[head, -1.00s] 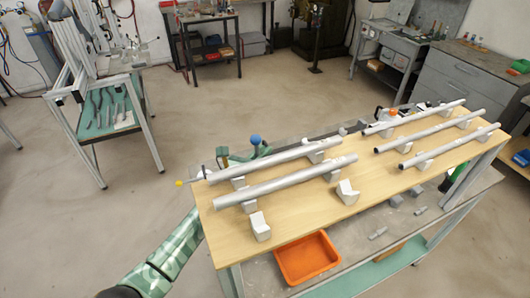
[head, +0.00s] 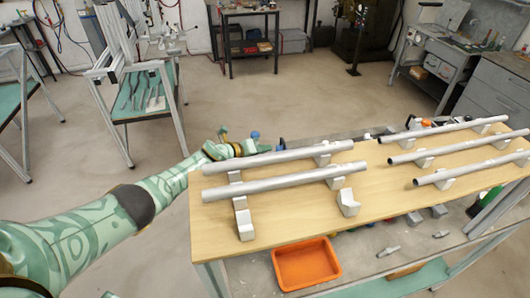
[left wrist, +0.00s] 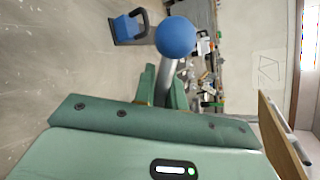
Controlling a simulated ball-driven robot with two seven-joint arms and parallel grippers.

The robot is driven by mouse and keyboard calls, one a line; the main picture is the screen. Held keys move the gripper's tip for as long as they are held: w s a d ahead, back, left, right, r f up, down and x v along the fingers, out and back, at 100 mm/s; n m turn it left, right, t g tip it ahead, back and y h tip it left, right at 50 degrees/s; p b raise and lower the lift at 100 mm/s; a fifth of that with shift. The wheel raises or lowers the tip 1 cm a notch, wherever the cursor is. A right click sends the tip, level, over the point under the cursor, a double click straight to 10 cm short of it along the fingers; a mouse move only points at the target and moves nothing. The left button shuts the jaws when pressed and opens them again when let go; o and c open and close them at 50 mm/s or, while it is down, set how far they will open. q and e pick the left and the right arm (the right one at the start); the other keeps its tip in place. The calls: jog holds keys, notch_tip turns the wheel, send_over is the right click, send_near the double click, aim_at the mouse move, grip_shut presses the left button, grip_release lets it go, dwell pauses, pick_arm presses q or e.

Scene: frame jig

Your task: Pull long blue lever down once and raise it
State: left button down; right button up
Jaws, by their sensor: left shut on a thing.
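The lever's blue ball knob (head: 255,135) shows behind the far left edge of the wooden board. In the left wrist view the blue knob (left wrist: 175,37) sits on a grey shaft (left wrist: 166,74) that runs down between my green fingers. My left gripper (left wrist: 163,90) is shut on this shaft just below the knob. In the head view my left gripper (head: 238,146) reaches in from the left, beyond the board's left end. The lower part of the lever is hidden. My right gripper is not in view.
Grey tubes (head: 278,157) lie on white blocks on the wooden board (head: 285,218). An orange bin (head: 307,262) is on the shelf below. A blue part with a dark handle (left wrist: 130,27) is near the knob. A frame stand with a green shelf (head: 145,95) is behind left; open floor lies between.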

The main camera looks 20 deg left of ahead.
pick_arm(q)
jog(key=shift+w+a+f+n+g+b, duration=0.1)
jog(key=shift+w+f+n+g+b, duration=0.1)
jog(key=shift+f+b, duration=0.25)
jog(key=shift+w+a+f+n+g+b, duration=0.1)
jog(key=shift+f+g+b, duration=0.15)
jog(key=shift+f, duration=0.3)
jog(key=shift+w+a+f+n+g+b, duration=0.1)
jog(key=shift+f+g+b, duration=0.05)
jog(key=shift+f+b, duration=0.35)
jog(key=shift+h, duration=0.3)
jog(key=c, duration=1.5)
grip_release()
jog(key=shift+o, duration=0.2)
jog(key=shift+r, duration=0.1)
